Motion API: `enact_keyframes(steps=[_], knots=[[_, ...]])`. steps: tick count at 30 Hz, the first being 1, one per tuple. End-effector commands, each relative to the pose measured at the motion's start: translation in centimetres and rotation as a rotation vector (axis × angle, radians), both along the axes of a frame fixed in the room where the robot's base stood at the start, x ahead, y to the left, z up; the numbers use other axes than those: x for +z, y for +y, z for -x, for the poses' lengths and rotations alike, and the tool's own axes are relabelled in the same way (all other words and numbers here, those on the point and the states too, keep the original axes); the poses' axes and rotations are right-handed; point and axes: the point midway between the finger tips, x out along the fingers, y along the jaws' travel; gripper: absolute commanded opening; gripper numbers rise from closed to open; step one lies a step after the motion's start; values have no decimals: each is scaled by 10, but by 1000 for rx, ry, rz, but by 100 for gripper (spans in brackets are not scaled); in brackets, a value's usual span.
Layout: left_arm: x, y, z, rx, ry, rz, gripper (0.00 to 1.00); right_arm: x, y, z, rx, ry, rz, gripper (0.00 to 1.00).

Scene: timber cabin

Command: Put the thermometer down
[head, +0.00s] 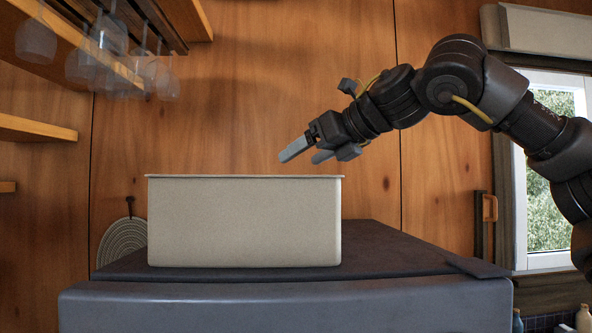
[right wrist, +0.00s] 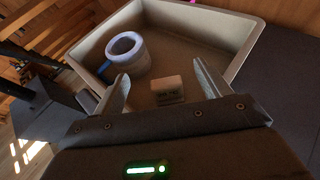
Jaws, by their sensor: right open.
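A small pale block with a darker marked face, which looks like the thermometer (right wrist: 168,89), lies on the floor of a beige open bin (head: 245,222) in the right wrist view. My right gripper (head: 300,157) is open, above the right part of the bin and pointing down to the left. In the right wrist view its two fingers (right wrist: 160,75) stand apart, with the block between and beyond them, not gripped. The bin's front wall hides its contents in the head view. My left gripper is not in view.
Glasses (head: 110,40) hang at upper left; a woven mat (head: 122,242) is behind the bin.

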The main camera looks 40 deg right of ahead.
Motion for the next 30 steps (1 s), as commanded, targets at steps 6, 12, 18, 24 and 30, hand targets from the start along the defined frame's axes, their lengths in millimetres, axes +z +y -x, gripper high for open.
enact_keyframes(steps=[6,12,18,24,30], knots=[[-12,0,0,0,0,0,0,17,-6,43,-3,-5,0,76],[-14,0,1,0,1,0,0,28,-9,65,-2,-3,0,76],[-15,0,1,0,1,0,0,30,-10,71,-1,-1,-1,76],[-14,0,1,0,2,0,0,30,-10,71,0,-1,-1,76],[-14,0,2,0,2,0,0,30,-10,71,0,-2,-1,76]])
